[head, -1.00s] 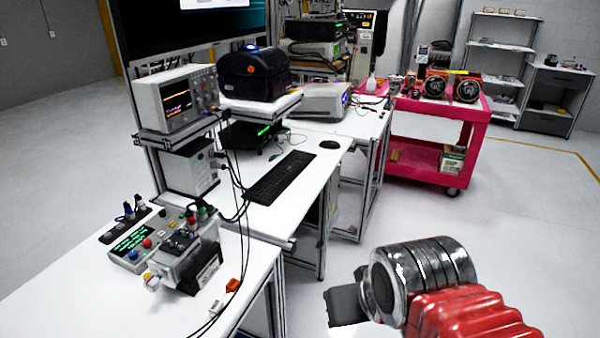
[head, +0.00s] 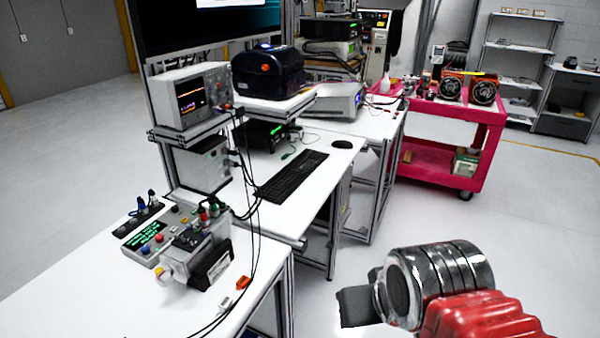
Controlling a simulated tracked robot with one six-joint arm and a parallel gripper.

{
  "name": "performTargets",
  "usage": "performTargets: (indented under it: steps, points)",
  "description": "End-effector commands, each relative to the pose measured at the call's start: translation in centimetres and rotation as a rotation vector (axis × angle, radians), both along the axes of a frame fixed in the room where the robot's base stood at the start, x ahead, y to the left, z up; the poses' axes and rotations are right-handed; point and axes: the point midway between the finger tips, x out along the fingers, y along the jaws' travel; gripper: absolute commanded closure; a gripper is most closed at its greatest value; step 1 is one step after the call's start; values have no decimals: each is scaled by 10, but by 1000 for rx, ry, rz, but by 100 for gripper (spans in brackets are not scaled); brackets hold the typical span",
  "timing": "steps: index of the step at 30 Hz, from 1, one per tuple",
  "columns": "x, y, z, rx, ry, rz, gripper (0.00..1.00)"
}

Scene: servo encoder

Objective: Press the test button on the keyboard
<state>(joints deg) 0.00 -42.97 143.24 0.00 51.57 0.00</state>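A black keyboard (head: 291,177) lies on the white workbench in the middle of the head view, left of a black mouse (head: 342,144). Single keys are too small to tell apart, so I cannot pick out a test button on it. My arm reaches in from the lower right, with a red ribbed part and a metallic wrist. My gripper (head: 355,305) shows only as a dark block at the wrist's left end. It is over the floor, apart from the bench and well short of the keyboard. Its fingers cannot be made out.
A grey test unit with knobs and a small green-text screen (head: 147,238) stands on the near white bench. An oscilloscope (head: 190,97) sits on a shelf above. A pink cart (head: 437,181) stands at the back right. Floor between bench and cart is clear.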

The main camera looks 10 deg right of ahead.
Motion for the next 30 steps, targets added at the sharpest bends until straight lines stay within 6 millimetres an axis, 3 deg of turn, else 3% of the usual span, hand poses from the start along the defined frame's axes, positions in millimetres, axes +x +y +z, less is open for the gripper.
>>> performTargets:
  steps: [17,30]
  points:
    - [0,0,0,0,0,0,100]
    - [0,0,0,0,0,0,100]
